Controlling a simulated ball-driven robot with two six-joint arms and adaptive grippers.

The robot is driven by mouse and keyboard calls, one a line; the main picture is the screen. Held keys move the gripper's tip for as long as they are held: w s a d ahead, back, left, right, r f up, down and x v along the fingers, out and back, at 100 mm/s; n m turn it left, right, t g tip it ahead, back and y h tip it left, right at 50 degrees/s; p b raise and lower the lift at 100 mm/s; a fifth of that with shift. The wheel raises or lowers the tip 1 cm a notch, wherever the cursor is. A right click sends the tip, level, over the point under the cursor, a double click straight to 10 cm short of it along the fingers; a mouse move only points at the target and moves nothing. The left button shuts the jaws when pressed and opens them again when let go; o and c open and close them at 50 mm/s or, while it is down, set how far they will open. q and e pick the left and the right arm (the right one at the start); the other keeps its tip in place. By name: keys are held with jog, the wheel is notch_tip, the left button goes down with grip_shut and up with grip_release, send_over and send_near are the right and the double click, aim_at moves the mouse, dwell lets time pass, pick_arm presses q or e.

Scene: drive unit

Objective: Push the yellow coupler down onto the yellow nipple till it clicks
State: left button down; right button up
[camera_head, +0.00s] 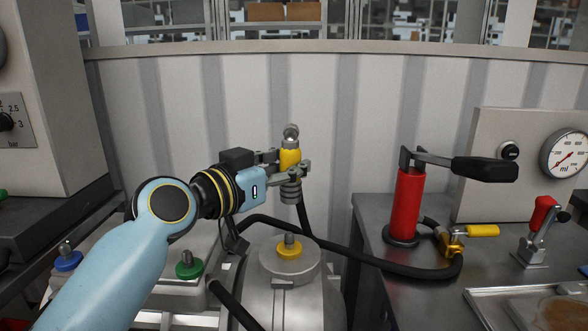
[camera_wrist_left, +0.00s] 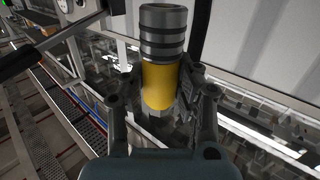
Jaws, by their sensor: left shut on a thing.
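The yellow coupler (camera_head: 290,160) is upright in my left gripper (camera_head: 296,166), with a grey ribbed sleeve at its lower end and a metal fitting on top. In the left wrist view the coupler's yellow body (camera_wrist_left: 159,86) lies between the two fingers of the left gripper (camera_wrist_left: 165,95), which are shut on it. The yellow nipple (camera_head: 289,248) stands on the round metal cap below, a grey pin in a yellow ring. The coupler is above the nipple and apart from it, with a clear gap between. My right gripper is not in view.
A black hose (camera_head: 345,250) runs behind the metal cap to the right bench. Green (camera_head: 189,266) and blue (camera_head: 68,260) nipples stand left, near my arm. A red hand pump (camera_head: 408,205), a yellow-handled valve (camera_head: 482,231) and a red-handled lever (camera_head: 541,215) stand right.

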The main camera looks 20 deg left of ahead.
aim_at(283, 201)
pick_arm(q)
jog(key=shift+s+a+f+b, duration=0.15)
jog(key=shift+s+f+b, duration=0.15)
jog(key=shift+f+b, duration=0.4)
notch_tip(283, 201, down, 3)
jog(key=shift+w+f+b, duration=0.1)
jog(key=shift+b, duration=0.85)
jog(key=shift+f+b, duration=0.3)
jog(key=shift+f, duration=0.05)
jog(key=shift+r, duration=0.1)
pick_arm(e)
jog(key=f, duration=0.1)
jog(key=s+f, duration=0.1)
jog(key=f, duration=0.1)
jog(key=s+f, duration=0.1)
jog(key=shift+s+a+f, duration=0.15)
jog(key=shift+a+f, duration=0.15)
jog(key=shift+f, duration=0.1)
pick_arm(q)
jog(key=shift+f+b, duration=0.4)
jog(key=shift+b, duration=0.1)
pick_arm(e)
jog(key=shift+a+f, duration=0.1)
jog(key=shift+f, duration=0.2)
